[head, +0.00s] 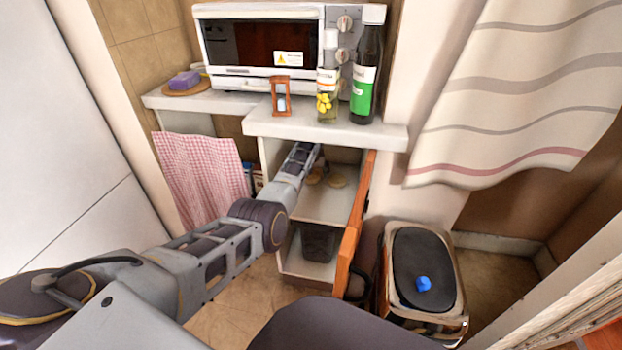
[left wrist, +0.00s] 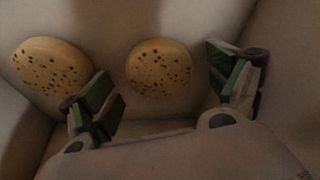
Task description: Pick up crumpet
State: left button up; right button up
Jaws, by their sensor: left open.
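Two round, tan, speckled crumpets lie on the upper shelf of the open cabinet (head: 325,205). In the left wrist view, one crumpet (left wrist: 159,67) is ahead of the gap between my fingers, and the other crumpet (left wrist: 50,66) lies to the left, partly behind the left finger. In the head view, they show as a right crumpet (head: 337,181) and a partly hidden one (head: 314,177). My left gripper (left wrist: 165,88) is open with nothing between its fingers; in the head view it reaches into the cabinet and is mostly hidden. My right gripper is not in view.
The cabinet's orange-brown door (head: 350,240) stands open on the right. A dark container (head: 319,243) sits on the lower shelf. The counter (head: 300,127) above holds an hourglass (head: 281,96), a jar (head: 327,97) and a bottle (head: 366,75). A bin (head: 423,270) stands at right.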

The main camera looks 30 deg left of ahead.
pick_arm(q)
jog(key=c, duration=1.1)
